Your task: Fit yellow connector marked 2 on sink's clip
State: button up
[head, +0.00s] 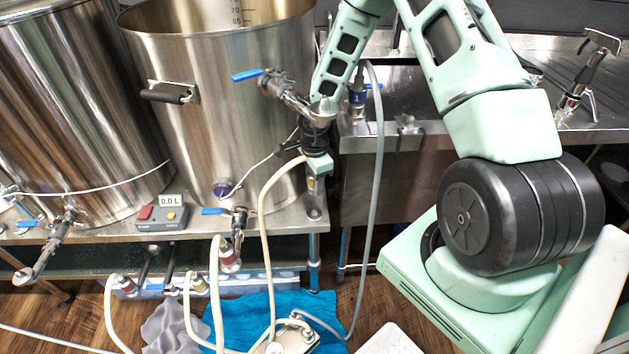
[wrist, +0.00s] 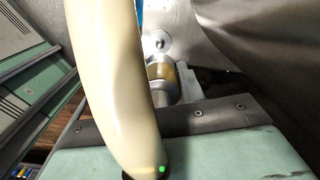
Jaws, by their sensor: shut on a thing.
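My gripper (head: 318,168) is shut on the yellow connector (head: 311,185), in front of the sink's left end and beside the large pot. In the wrist view, the connector's metal body with its yellow band (wrist: 160,73) shows just past my gripper's edge; the cream hose (wrist: 108,80) hides part of it. I cannot read its mark. The sink's clip (head: 408,125) is a small metal bracket on the sink's front rim, right of my gripper and apart from it. It looks empty.
A blue connector marked 1 (head: 357,97) with a grey hose (head: 378,150) hangs at the sink's left rim, between my gripper and the clip. The large steel pot (head: 225,90) and its valve (head: 285,90) stand close left. Several cream hoses run to the floor.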

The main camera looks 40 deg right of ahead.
jog(key=shift+r, duration=0.1)
jog(key=shift+r+p, duration=2.15)
jog(key=shift+p, duration=0.9)
jog(key=shift+f, duration=0.1)
notch_tip(320, 180, down, 4)
jog(key=b, duration=0.6)
jog(key=shift+f, duration=0.2)
